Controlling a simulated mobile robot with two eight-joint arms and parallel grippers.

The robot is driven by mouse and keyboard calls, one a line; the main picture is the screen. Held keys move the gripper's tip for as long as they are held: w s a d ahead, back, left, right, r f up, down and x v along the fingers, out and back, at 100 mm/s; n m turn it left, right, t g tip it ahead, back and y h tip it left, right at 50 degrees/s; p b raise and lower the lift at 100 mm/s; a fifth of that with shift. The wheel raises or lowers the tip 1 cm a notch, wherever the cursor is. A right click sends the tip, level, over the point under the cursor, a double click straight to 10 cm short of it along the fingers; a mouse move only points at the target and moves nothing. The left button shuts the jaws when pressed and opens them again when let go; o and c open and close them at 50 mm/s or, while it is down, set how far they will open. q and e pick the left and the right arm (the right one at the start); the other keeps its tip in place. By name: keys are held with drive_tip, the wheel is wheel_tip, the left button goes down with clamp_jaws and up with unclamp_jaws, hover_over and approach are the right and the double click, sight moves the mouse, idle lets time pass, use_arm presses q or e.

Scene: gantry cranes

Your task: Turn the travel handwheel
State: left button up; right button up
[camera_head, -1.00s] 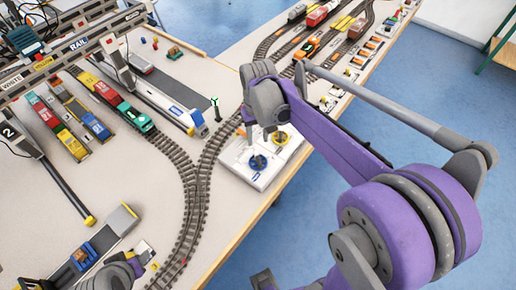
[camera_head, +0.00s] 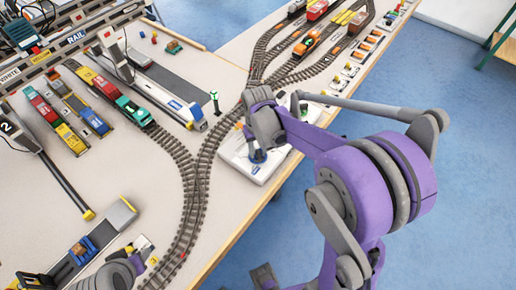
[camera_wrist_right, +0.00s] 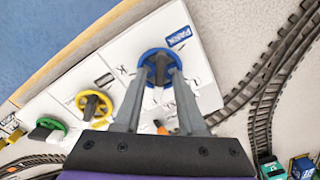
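A white control panel (camera_wrist_right: 205,75) carries a blue handwheel (camera_wrist_right: 144,73), a yellow handwheel (camera_wrist_right: 82,101) and a green handwheel (camera_wrist_right: 45,129). A PARK label is beside the blue wheel; I cannot read which wheel is travel. In the wrist view my right gripper (camera_wrist_right: 158,74) is open, its fingertips at the blue wheel, one on each side of the grey bar across its middle. Contact is unclear. In the head view my right gripper (camera_head: 256,146) is over the panel (camera_head: 236,158), covering much of it. My left gripper (camera_head: 132,264) is partly visible at bottom left; its fingers are unclear.
Curved track (camera_head: 187,190) runs left of the panel. A small green signal (camera_head: 214,98) stands behind it. Model cranes and coloured wagons (camera_head: 60,120) fill the left. Several trains (camera_head: 306,42) stand at the back. The table edge (camera_head: 245,225) is close to the panel's right.

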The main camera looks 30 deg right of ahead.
clamp_jaws()
idle(0.3)
drive_tip(key=m, duration=0.3)
drive_tip(key=shift+b, duration=0.4)
drive_tip(key=m, duration=0.3)
drive_tip(key=shift+m+b, duration=0.35)
drive_tip(key=shift+m, duration=0.05)
drive_tip(key=m, duration=0.3)
drive_tip(key=shift+a, duration=0.1)
drive_tip(key=shift+w+m+b, duration=0.1)
drive_tip(key=shift+m+b, duration=0.35)
drive_tip(key=shift+m, duration=1.75)
drive_tip(key=shift+o, duration=0.9)
unclamp_jaws()
